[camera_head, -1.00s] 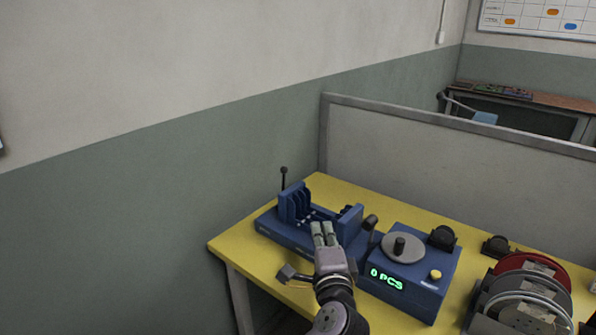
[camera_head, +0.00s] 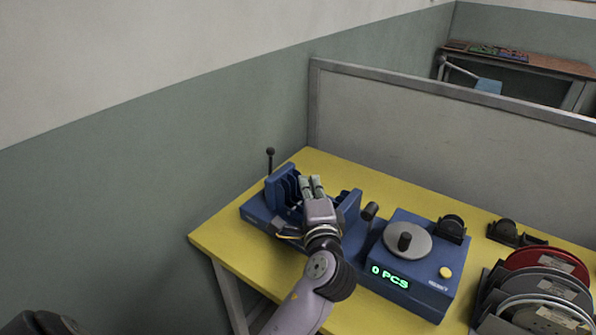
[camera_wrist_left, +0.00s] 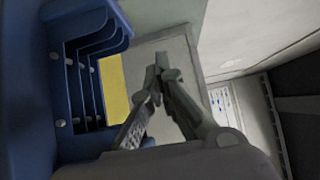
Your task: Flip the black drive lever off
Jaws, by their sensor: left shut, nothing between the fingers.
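A blue machine (camera_head: 262,212) stands on the yellow table. A thin black lever with a ball tip (camera_head: 270,162) stands upright at its far left end. A second short dark lever with a thick knob (camera_head: 370,211) rises near the machine's right end; I cannot tell which one is the drive lever. My left gripper (camera_head: 312,184) is shut and empty, above the machine's middle, right of the ball-tipped lever and apart from it. In the left wrist view the closed fingertips (camera_wrist_left: 157,72) are beside the blue slotted bracket (camera_wrist_left: 88,60). My right gripper is not seen.
A blue counter box (camera_head: 412,285) reads "0 PCS", with a grey disc (camera_head: 407,241) and yellow button (camera_head: 445,272). Several reels (camera_head: 540,285) stand at the right. A grey partition (camera_head: 440,125) borders the back. The table's front-left corner (camera_head: 212,238) is bare.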

